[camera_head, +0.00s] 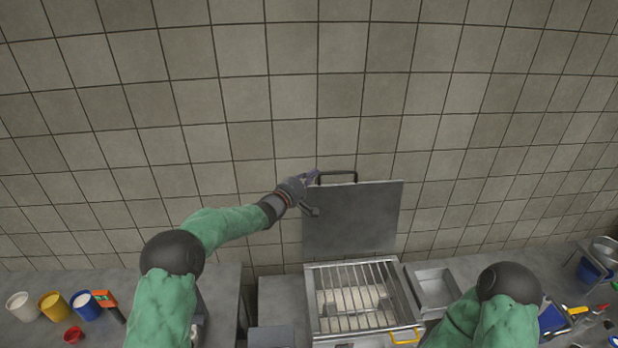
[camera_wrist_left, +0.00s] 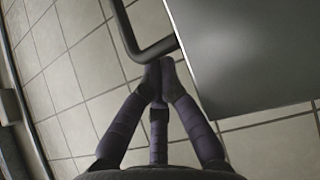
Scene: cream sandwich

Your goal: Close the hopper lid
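The hopper lid (camera_head: 352,222) is a flat grey plate standing raised, nearly upright, behind the hopper (camera_head: 409,322). A black bar handle (camera_head: 338,173) sits on its top edge. My left gripper (camera_head: 314,177) is at the handle's left end. In the left wrist view the lid (camera_wrist_left: 245,55) fills the upper right, and the handle (camera_wrist_left: 128,35) bends toward it. The fingertips (camera_wrist_left: 160,68) are together at the handle's short leg; whether they pinch it is unclear. My right gripper is out of view.
The hopper's opening has a metal grate with pale material below. A metal tray (camera_head: 434,288) stands to its right. Several small containers, including a yellow one (camera_head: 53,305), stand at the left. A tiled wall rises close behind the lid.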

